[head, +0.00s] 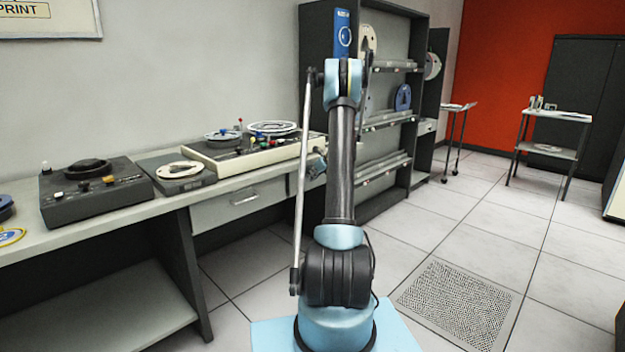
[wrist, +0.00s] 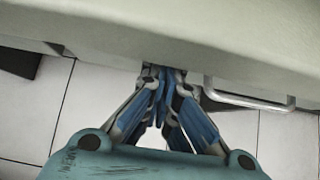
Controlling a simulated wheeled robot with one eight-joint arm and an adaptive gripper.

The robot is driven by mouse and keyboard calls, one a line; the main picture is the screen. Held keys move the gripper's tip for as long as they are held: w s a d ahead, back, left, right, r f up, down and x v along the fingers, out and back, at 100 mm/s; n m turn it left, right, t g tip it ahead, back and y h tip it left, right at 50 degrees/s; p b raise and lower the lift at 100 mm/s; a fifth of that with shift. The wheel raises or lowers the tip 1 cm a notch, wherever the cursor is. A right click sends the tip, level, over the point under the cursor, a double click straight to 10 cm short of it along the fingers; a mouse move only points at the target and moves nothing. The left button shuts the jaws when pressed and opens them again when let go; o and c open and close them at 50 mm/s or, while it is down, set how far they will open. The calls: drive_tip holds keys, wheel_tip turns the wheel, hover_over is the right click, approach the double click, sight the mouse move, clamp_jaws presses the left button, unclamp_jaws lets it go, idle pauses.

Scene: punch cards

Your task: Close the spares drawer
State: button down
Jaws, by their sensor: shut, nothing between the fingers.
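The drawer (head: 250,203) is a light grey front with a bar handle (head: 244,198), set under the worktop in the head view. Whether it stands out from the desk is hard to tell there. In the wrist view the pale drawer front (wrist: 205,76) crosses below the worktop edge, with its handle (wrist: 250,99) right of my fingers. My gripper (wrist: 161,72) is shut and empty, its blue and dark fingertips at or very near the pale front; contact is unclear. In the head view my arm largely hides the gripper.
The worktop (head: 120,228) carries tape-reel machines (head: 95,190) along the wall. A dark shelf rack (head: 385,130) stands beyond it. Small tables (head: 548,115) stand at the back right. Tiled floor (head: 480,225) to the right is open, with a perforated tile (head: 455,303).

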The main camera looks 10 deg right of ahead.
drive_tip(key=s+d+f+v, duration=0.1)
drive_tip(key=s+f+v, duration=0.1)
drive_tip(key=v, duration=1.1)
drive_tip(key=s+a+r+n+g+h, duration=0.1)
drive_tip(key=s+a+r+n, duration=0.2)
drive_tip(key=s+a+n, duration=0.45)
drive_tip(key=s+a+r+n+g, duration=0.1)
drive_tip(key=s+a+r+n, duration=0.2)
drive_tip(key=s, duration=0.8)
drive_tip(key=s+a+r+n+g+h, duration=0.1)
drive_tip(key=s+a+r+n+g, duration=0.2)
drive_tip(key=s+a, duration=0.5)
drive_tip(key=s+f+n+h, duration=0.1)
drive_tip(key=s+f+n, duration=0.2)
drive_tip(key=s, duration=0.7)
drive_tip(key=s+a+f+n, duration=0.1)
drive_tip(key=s+f+n, duration=0.3)
drive_tip(key=s+n, duration=0.4)
drive_tip(key=s+a+f+n+h, duration=0.1)
drive_tip(key=s+f+n, duration=0.2)
drive_tip(key=s, duration=1)
drive_tip(key=shift+s+f+n+g+h, duration=0.25)
drive_tip(key=shift+s+n+g+h, duration=0.05)
drive_tip(key=shift+n, duration=0.95)
